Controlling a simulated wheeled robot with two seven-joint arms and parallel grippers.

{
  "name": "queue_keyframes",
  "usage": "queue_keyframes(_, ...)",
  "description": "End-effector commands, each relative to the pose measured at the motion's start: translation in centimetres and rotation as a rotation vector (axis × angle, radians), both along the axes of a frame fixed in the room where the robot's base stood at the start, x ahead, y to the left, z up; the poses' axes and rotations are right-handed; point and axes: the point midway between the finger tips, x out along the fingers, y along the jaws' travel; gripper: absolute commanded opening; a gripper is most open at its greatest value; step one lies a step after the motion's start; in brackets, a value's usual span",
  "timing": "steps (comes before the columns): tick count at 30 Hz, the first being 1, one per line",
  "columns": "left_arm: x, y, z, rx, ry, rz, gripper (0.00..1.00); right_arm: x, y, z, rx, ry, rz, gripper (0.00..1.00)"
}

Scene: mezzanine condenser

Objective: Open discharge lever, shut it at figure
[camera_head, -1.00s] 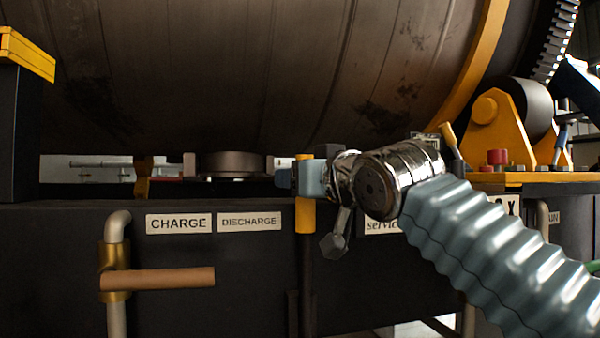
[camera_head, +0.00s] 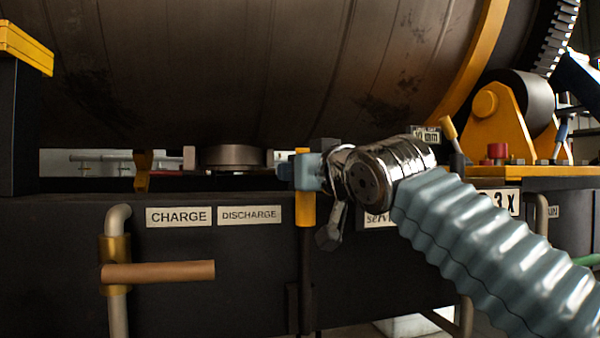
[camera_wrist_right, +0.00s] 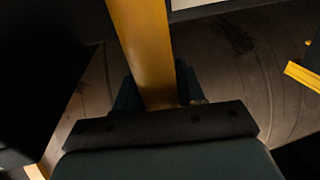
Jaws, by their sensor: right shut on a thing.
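The discharge lever has a yellow handle (camera_head: 305,209) on a dark rod, standing just right of the DISCHARGE label (camera_head: 249,215). In the wrist view the yellow handle (camera_wrist_right: 143,40) runs between the fingers. My right gripper (camera_head: 304,173) is shut on this handle, near its upper part; it also shows in the wrist view (camera_wrist_right: 156,95). The handle looks about upright. A small display plate (camera_head: 425,135) sits behind my right wrist, partly covered; its figure cannot be read. My left gripper is not in view.
A pipe with a brown handle (camera_head: 160,271) stands below the CHARGE label (camera_head: 179,216). A large dark drum (camera_head: 230,70) fills the top. Another yellow-tipped lever (camera_head: 449,130) and a red button (camera_head: 497,151) lie right of my wrist. A yellow-topped post (camera_head: 26,48) stands far left.

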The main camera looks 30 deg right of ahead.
Motion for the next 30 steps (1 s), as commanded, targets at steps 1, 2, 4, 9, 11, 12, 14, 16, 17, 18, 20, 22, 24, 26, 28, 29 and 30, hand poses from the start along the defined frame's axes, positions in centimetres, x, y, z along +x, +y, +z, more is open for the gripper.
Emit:
queue_keyframes(1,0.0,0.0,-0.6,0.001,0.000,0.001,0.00,-0.3,0.1,-0.3,-0.002,-0.010,0.000,0.00)
queue_keyframes(2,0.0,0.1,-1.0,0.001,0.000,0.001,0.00,-0.5,0.1,-0.4,-0.005,-0.019,-0.001,0.00)
queue_keyframes(4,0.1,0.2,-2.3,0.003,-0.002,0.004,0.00,-1.2,0.3,-0.8,-0.013,-0.053,0.000,0.00)
queue_keyframes(9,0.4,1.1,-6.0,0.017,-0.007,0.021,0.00,-4.0,0.9,-1.2,-0.041,-0.168,-0.001,0.00)
queue_keyframes(11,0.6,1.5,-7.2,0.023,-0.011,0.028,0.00,-4.9,1.1,-1.3,-0.050,-0.208,-0.001,0.00)
queue_keyframes(12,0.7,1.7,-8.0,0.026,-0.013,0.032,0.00,-5.5,1.3,-1.4,-0.056,-0.234,-0.002,0.00)
queue_keyframes(14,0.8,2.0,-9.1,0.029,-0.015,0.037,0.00,-6.4,1.5,-1.6,-0.066,-0.273,-0.002,0.00)
queue_keyframes(16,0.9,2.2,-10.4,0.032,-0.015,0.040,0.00,-7.4,1.7,-1.8,-0.077,-0.315,-0.002,0.00)
queue_keyframes(17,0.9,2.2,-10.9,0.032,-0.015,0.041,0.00,-7.8,1.8,-1.8,-0.080,-0.333,-0.002,0.00)
queue_keyframes(18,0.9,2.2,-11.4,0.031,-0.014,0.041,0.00,-8.2,1.9,-1.9,-0.085,-0.353,-0.002,0.00)
queue_keyframes(20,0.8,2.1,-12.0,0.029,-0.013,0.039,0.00,-8.8,2.0,-1.9,-0.091,-0.379,-0.002,0.00)
queue_keyframes(22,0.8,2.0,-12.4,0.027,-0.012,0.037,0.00,-9.2,2.2,-1.8,-0.096,-0.398,-0.002,0.00)
queue_keyframes(24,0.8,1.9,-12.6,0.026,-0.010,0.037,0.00,-9.5,2.3,-1.7,-0.099,-0.412,0.000,0.00)
queue_keyframes(26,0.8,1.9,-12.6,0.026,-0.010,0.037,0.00,-9.6,2.3,-1.6,-0.101,-0.417,0.000,0.00)
queue_keyframes(28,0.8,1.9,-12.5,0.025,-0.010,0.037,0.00,-9.7,2.3,-1.5,-0.101,-0.418,0.001,0.00)
queue_keyframes(29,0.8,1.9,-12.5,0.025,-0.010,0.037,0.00,-9.6,2.4,-1.4,-0.101,-0.418,0.001,0.00)
queue_keyframes(30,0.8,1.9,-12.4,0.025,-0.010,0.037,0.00,-9.6,2.3,-1.4,-0.101,-0.417,0.001,0.00)
